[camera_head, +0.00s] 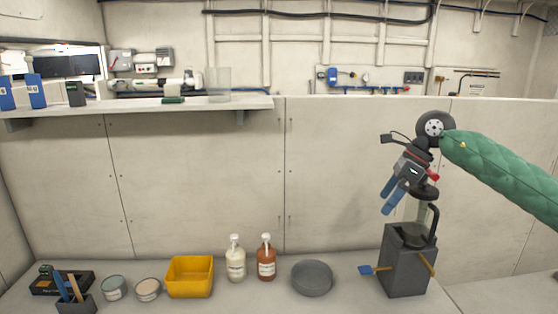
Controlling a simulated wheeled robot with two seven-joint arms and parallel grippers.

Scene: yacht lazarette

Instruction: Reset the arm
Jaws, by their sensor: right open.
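My right arm, in a green quilted sleeve, comes in from the right in the head view. Its gripper (387,203) has two blue fingers pointing down and to the left. They are apart, with nothing seen between them. The gripper is above the bench, up and slightly left of the top of a dark grey block-shaped stand (402,268). A clear cylinder and a curved black piece rise from the stand, just below and right of the gripper. I cannot tell if they touch the arm. My left gripper is not in view.
On the bench are a yellow bin (189,278), a cream bottle (235,262), an orange-brown bottle (266,260), a round grey dish (312,279), two small tins (114,287) and a pen holder (74,303). A blue-tipped lever (366,270) juts from the stand. A shelf (140,108) runs along the left wall.

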